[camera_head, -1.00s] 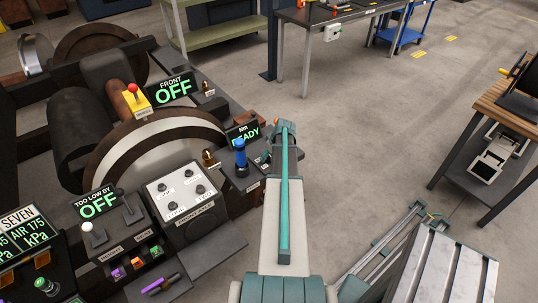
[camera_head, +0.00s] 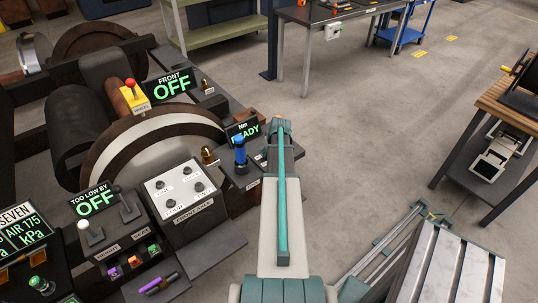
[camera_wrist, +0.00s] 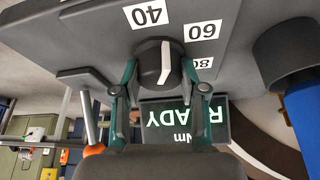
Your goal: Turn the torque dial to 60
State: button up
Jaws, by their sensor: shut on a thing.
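The torque dial (camera_wrist: 153,64) is a dark round knob with a white pointer line, in the upper middle of the wrist view. My gripper (camera_wrist: 159,70) has one green finger on each side of it and is shut on it. The pointer stands nearly upright in the picture, toward the space between the "40" label (camera_wrist: 147,15) and the "60" label (camera_wrist: 202,30); its exact reading is unclear. An "80" label (camera_wrist: 202,63) is partly covered by a finger. The Nm display (camera_wrist: 186,119) reads "READY". In the head view my arm hides the dial.
A blue-topped handle (camera_head: 240,152) stands just left of my gripper in the head view. The front axle panel (camera_head: 188,203) and a "FRONT OFF" display (camera_head: 172,88) are further left.

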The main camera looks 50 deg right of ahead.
jog(key=m+g+h+b, duration=0.1)
jog(key=m+b, duration=0.1)
jog(key=m, duration=0.2)
jog(key=shift+f, duration=0.1)
jog(key=shift+m+g+h+b, duration=0.6)
jog(key=shift+m+b, duration=0.4)
jog(key=shift+m, duration=1.2)
jog(key=o, duration=1.1)
jog(key=shift+o, duration=0.2)
jog(key=shift+a+r, duration=0.1)
jog(key=shift+r, duration=0.15)
jog(key=v, duration=1.1)
jog(key=shift+r, duration=0.4)
jog(key=shift+a, duration=0.15)
